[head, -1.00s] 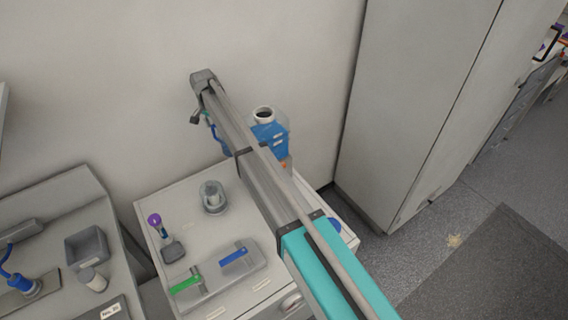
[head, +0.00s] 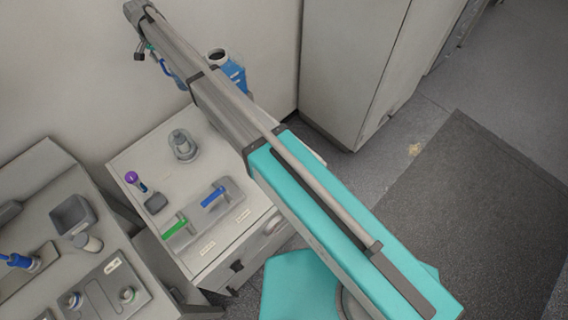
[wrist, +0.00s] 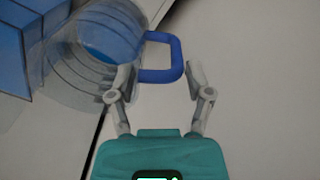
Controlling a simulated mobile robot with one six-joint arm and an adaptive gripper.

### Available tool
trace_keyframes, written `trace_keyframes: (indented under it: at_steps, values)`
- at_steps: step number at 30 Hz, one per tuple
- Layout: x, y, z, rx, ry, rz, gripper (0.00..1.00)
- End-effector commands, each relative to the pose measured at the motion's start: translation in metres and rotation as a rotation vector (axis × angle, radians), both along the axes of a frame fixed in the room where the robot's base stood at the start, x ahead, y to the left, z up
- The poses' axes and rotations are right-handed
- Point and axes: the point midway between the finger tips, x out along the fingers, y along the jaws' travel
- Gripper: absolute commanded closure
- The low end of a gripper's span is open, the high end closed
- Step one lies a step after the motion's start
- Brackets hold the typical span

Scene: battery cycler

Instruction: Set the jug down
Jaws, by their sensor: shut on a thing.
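The jug (wrist: 97,78) is clear and ridged, with a blue handle (wrist: 180,58), at the upper left of the wrist view. My gripper (wrist: 161,70) is shut on the handle, with one finger on each side of it. In the head view, the jug (head: 236,78) shows a dark round mouth and blue on its side, partly hidden behind my arm. I cannot tell whether the jug's base touches a surface.
A pale cabinet top (head: 150,140) carries a clear round vessel (head: 183,146), a purple-topped tool (head: 133,179) and a plate with green and blue handles (head: 205,212). A tall cabinet (head: 350,60) stands at the right. A grey bin (head: 73,214) sits on the left bench.

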Motion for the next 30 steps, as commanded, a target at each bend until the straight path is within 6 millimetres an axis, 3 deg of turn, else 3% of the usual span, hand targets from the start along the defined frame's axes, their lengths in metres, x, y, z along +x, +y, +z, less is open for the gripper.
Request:
trace_keyframes:
  at_steps: [9,30]
  values:
    - [0.0,0.0,-0.017,0.0,0.0,0.0,0.95]
    - [-0.002,0.002,-0.017,0.0,0.0,0.002,0.95]
